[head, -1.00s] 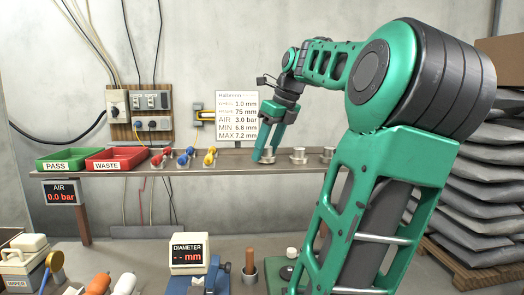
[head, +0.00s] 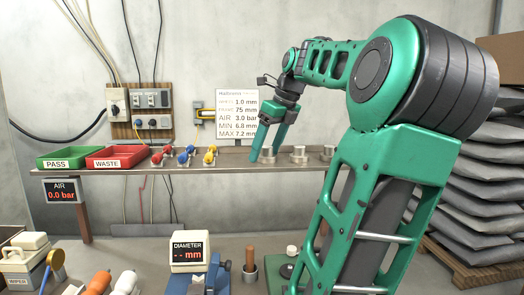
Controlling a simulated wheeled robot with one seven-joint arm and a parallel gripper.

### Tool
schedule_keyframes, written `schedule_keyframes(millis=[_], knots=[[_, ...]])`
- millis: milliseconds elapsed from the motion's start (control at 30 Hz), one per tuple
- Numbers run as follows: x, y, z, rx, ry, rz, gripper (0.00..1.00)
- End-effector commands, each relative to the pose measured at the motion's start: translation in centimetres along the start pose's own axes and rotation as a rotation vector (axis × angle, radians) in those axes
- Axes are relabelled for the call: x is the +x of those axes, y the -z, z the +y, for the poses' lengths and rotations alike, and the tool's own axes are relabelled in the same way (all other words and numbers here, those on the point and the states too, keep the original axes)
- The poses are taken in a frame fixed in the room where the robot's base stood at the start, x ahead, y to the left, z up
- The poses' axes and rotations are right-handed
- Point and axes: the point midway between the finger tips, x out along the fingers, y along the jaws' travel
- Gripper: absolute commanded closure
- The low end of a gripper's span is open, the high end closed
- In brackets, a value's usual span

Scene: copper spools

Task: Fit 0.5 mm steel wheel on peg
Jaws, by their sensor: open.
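My gripper (head: 267,152) is at the shelf (head: 225,165), pointing down with its two teal fingers apart. A small metal piece (head: 267,159) shows low between the fingertips; I cannot tell whether they touch it. Two more grey metal pieces stand to its right, one stepped (head: 299,154) and one (head: 327,152) partly behind my arm. No size marks are readable on these pieces, so I cannot tell which is the 0.5 mm steel wheel. I cannot clearly make out the peg.
A green PASS tray (head: 67,164), a red WASTE tray (head: 116,164) and red, blue and yellow pieces (head: 184,160) are on the shelf's left. A white sign (head: 237,120) stands behind. The front bench holds a diameter gauge (head: 190,262) and several tools.

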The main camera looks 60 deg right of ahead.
Motion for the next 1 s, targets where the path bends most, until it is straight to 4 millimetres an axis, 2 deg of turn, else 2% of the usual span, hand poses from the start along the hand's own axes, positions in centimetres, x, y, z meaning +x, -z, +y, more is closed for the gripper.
schedule_keyframes(millis=[133,233,700,833,1000], knots=[[-0.3,0.0,0.0,0.0,0.001,-0.001,0.3],[-1.2,-0.1,0.0,-0.001,0.001,-0.001,0.3],[-9.2,-0.3,-0.1,0.0,0.002,0.0,0.3],[-10.3,-0.3,0.0,0.0,0.002,0.001,0.3],[-10.7,-0.3,0.0,-0.001,0.0,0.001,0.3]])
